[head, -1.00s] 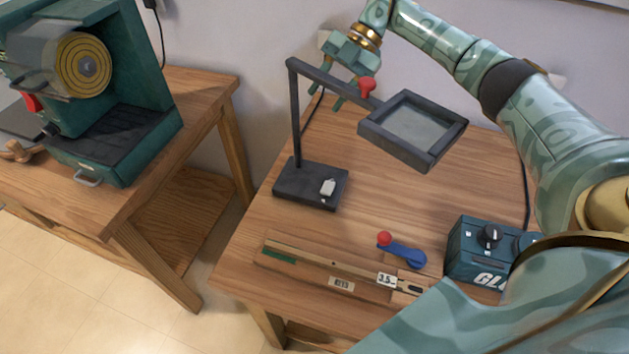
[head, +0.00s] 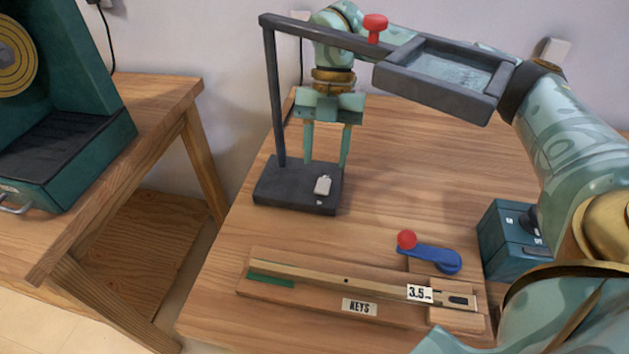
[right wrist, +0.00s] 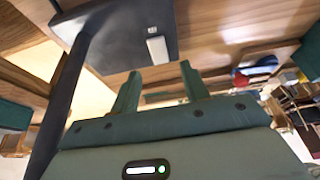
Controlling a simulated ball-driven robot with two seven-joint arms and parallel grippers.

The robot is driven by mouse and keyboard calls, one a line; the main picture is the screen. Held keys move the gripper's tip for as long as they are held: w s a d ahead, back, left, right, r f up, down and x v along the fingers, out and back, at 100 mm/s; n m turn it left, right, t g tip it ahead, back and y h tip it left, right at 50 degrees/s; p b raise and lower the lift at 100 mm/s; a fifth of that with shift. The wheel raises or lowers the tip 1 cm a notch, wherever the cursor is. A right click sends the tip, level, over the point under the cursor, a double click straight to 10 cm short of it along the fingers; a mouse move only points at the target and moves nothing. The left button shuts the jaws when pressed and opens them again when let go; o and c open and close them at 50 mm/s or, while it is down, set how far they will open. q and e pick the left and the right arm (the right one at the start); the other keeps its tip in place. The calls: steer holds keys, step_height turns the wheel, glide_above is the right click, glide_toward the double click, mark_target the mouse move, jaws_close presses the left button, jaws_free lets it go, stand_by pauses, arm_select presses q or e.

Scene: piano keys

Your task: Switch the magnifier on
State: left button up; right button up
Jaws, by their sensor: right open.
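The magnifier is a dark grey stand with a flat base (head: 285,193), an upright post and an arm holding a framed lens (head: 445,72) with a red knob (head: 375,27). A small whitish switch (head: 323,185) sits on the base's right side. The base (right wrist: 125,40) and the switch (right wrist: 157,50) also show in the right wrist view. My left gripper is out of view.
A wooden fixture labelled KEYS (head: 360,307) lies at the table's front, with a blue lever (head: 430,257) with a red ball behind it. A teal box (head: 510,240) stands at right. A teal machine (head: 65,150) stands on the left table. The table's middle is clear.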

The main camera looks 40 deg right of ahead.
mark_target(322, 187)
steer(key=b+x, duration=0.2)
steer(key=x, duration=0.2)
steer(key=shift+w+d, duration=0.15)
steer(key=shift+s+a+f+b, duration=0.3)
steer(key=shift+f+b, duration=0.15)
steer(key=shift+f, duration=0.1)
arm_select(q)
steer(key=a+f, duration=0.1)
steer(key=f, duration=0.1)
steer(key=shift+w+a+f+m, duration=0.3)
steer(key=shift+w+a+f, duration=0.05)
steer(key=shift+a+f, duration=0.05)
arm_select(e)
steer(key=shift+r, duration=0.1)
